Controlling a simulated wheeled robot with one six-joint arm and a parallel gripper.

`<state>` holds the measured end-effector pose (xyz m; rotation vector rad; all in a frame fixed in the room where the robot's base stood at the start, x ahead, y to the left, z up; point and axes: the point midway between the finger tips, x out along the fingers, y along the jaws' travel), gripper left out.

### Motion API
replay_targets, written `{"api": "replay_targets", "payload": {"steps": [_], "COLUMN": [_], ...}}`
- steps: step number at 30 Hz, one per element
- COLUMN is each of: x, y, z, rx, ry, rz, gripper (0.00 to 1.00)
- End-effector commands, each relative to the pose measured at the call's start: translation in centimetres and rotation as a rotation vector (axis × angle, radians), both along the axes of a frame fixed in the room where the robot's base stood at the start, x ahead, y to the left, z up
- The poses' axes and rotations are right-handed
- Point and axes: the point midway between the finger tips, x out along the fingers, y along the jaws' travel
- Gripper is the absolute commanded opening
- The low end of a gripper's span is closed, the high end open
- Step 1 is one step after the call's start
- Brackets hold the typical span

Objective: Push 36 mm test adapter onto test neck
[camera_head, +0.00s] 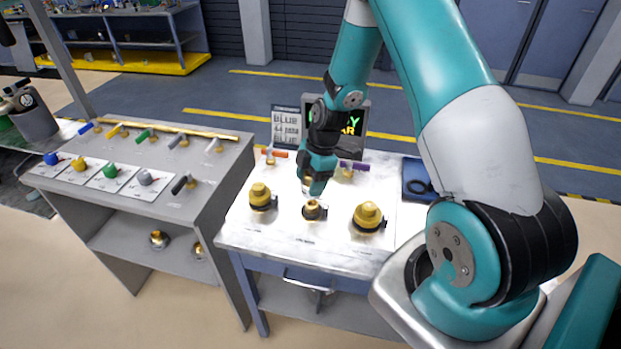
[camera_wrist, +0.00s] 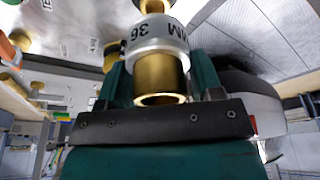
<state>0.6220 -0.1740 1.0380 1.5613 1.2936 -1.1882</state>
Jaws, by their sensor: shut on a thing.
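My gripper (camera_head: 315,186) points down over the middle of the white-topped table (camera_head: 290,240). In the wrist view my gripper's teal fingers (camera_wrist: 160,82) are shut on the 36 mm test adapter (camera_wrist: 159,75), a brass tube with a white band marked 36 MM. The band reads upside down there. In the head view the brass test neck (camera_head: 314,211) stands right below my gripper, between two larger brass fittings. A brass part shows beyond the adapter at the wrist view's top edge. I cannot tell whether adapter and neck touch.
Brass fittings stand left (camera_head: 262,197) and right (camera_head: 368,216) of the neck, close by. Behind are a placard (camera_head: 287,127), a lettered screen (camera_head: 352,118), and orange (camera_head: 275,153) and purple (camera_head: 353,165) handles. A dark blue tray (camera_head: 416,171) lies right. A grey bench (camera_head: 225,165) stands left.

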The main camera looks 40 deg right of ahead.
Motion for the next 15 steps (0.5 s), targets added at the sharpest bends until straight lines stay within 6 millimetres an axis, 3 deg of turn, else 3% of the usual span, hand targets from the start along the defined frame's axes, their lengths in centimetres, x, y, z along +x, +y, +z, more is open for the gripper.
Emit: {"api": "replay_targets", "payload": {"steps": [1, 6, 15], "x": [0.0, 0.0, 0.0], "y": [0.0, 0.0, 0.0], "z": [-1.0, -2.6, -3.3], "rx": [0.000, 0.000, 0.000], "ry": [0.000, 0.000, -0.001], "rz": [0.000, 0.000, 0.000], "gripper": [0.29, 0.29, 0.29]}}
